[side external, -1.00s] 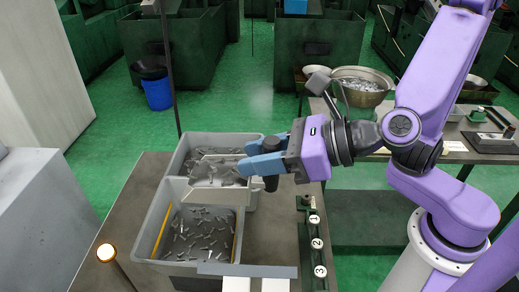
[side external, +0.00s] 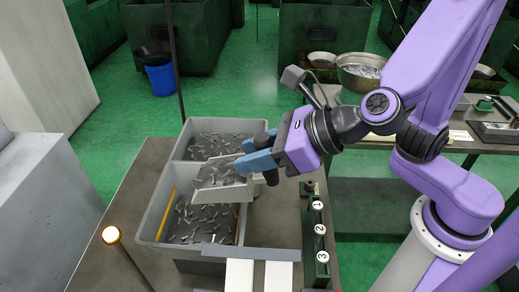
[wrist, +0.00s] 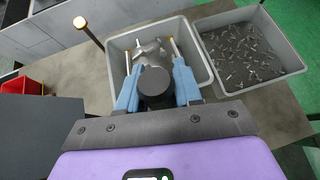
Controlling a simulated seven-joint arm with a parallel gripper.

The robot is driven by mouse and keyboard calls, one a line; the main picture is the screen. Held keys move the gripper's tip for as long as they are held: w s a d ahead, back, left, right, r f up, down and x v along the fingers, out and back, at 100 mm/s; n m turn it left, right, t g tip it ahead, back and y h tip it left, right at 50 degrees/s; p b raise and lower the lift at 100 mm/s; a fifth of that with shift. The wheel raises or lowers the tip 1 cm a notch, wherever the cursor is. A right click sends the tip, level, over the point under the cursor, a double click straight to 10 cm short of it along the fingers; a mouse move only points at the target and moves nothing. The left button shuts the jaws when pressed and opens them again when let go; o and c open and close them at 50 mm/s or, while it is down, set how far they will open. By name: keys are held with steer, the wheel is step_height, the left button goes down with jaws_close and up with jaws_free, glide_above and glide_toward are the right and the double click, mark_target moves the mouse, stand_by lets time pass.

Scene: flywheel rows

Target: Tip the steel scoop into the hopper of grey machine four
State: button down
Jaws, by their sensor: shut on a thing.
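The steel scoop (side external: 222,192), a pale metal tray with grey pieces visible in it, hangs over the front grey bin, near the wall between the two bins. Its left lip dips lower than its handle end. My gripper (side external: 262,160) has blue fingers shut on the scoop's black handle (side external: 271,176). In the wrist view the round black handle end (wrist: 157,88) sits between the fingers and hides most of the scoop. A grey machine body (side external: 40,215) stands at the left edge; no number or hopper opening can be made out on it.
The front bin (side external: 150,225) and back bin (side external: 183,140) hold loose grey parts. A lit lamp post (side external: 111,235) stands at the front left. A green rail numbered 1 to 3 (side external: 317,235) lies right of the bins. A bowl of parts (side external: 360,78) sits on the rear bench.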

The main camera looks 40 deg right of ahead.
steer(key=shift+w+a+r+g+h, duration=0.2)
steer(key=shift+a+r+g+h, duration=0.05)
steer(key=shift+r, duration=0.2)
steer(key=shift+w+a+r+g+h, duration=0.2)
steer(key=shift+r+g+h, duration=0.05)
steer(key=shift+r, duration=0.2)
steer(key=w+a+r+n+g+h, duration=0.1)
steer(key=w+a+r+g+h, duration=0.2)
steer(key=w+a+g+h, duration=0.4)
steer(key=shift+w+a+r+g, duration=0.15)
steer(key=shift+w+a+g, duration=0.25)
steer(key=shift+w+a, duration=0.3)
stand_by(0.5)
steer(key=shift+w, duration=0.1)
steer(key=shift+d, duration=0.1)
stand_by(2.4)
steer(key=s+d+r+t+y, duration=0.2)
steer(key=r, duration=0.1)
steer(key=shift+s+d+r, duration=0.1)
steer(key=shift+s+d, duration=0.15)
steer(key=shift+s, duration=0.1)
